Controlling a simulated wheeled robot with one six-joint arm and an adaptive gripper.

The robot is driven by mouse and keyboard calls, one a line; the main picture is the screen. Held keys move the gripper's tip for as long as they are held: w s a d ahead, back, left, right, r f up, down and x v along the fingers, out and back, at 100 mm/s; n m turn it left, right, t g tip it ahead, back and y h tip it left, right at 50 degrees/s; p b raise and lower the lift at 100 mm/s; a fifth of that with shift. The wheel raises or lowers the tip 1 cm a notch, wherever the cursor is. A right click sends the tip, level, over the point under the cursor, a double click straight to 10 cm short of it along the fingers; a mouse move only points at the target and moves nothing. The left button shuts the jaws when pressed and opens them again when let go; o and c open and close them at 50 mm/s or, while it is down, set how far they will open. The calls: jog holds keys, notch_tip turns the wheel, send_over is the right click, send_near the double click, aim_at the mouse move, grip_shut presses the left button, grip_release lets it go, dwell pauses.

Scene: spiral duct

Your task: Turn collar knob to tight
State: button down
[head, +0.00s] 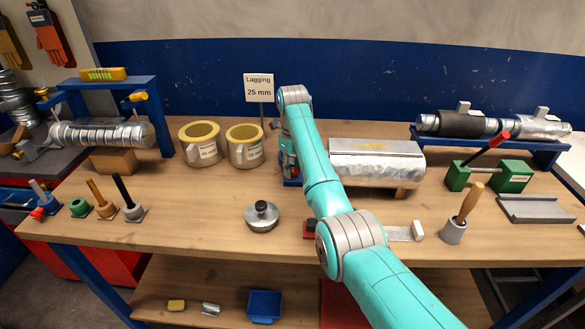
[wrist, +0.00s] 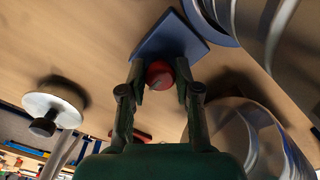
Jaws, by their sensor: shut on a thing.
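The collar knob (wrist: 160,72) is a red, rounded knob in front of a blue plate (wrist: 172,38) in the wrist view. My gripper (wrist: 158,90) has its two dark green fingers on either side of the knob and is shut on it. Only a bit of blue base (head: 291,182) shows beside the arm, left of the silver foil-wrapped duct (head: 375,165). I cannot read any tight mark or the knob's angle.
Two cream ring-shaped lagging pieces (head: 202,143) stand left of my arm, by a "Lagging 25 mm" sign (head: 259,88). A round metal lid with a black knob (head: 262,216) lies in front. A green clamp block (head: 511,176) and a brush in a pot (head: 454,231) are at right.

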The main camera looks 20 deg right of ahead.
jog(key=shift+m, duration=0.5)
jog(key=c, duration=0.8)
grip_release()
